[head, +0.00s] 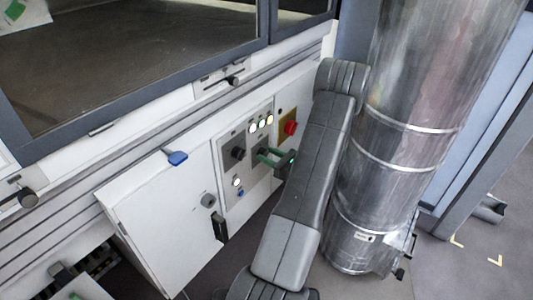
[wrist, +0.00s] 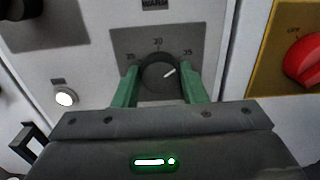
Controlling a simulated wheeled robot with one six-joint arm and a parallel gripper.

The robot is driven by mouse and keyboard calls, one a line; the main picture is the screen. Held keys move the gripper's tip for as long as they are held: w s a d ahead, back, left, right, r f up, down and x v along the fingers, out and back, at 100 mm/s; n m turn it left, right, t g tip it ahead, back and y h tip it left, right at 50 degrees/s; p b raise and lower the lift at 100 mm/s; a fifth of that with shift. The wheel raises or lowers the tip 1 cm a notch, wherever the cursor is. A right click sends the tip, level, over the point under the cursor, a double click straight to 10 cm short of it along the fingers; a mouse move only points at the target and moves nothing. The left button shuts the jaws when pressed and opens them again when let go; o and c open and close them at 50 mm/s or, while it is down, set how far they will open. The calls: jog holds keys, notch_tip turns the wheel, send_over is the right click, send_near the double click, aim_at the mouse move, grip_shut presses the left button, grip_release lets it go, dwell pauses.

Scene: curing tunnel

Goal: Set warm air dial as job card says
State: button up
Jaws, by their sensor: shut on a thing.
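The warm air dial (wrist: 157,74) is a black round knob on a grey plate in the wrist view, under a cut-off label that seems to read WARM. Its white pointer line leans to the upper right, between the 30 mark at the top and the 35 mark at the right. The left mark is blurred. The green fingers of my gripper (wrist: 160,84) are shut on the dial's left and right sides. In the head view my gripper (head: 275,158) is at the control panel (head: 228,146) and hides the dial. I cannot make out a readable job card.
A red knob (wrist: 305,61) on a yellow plate is right of the dial. A lit white button (wrist: 65,96) and another black knob (wrist: 20,8) are to its left. A large metal duct (head: 405,110) stands close beside my arm. A white cabinet door (head: 165,220) is left of the panel.

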jog(key=shift+a, duration=0.1)
dwell(0.3)
jog(key=o, duration=1)
jog(key=shift+s, duration=0.1)
jog(key=p+v, duration=0.1)
jog(key=v, duration=1.1)
jog(key=shift+a, duration=0.1)
jog(key=b+x, duration=0.1)
jog(key=x, duration=1.1)
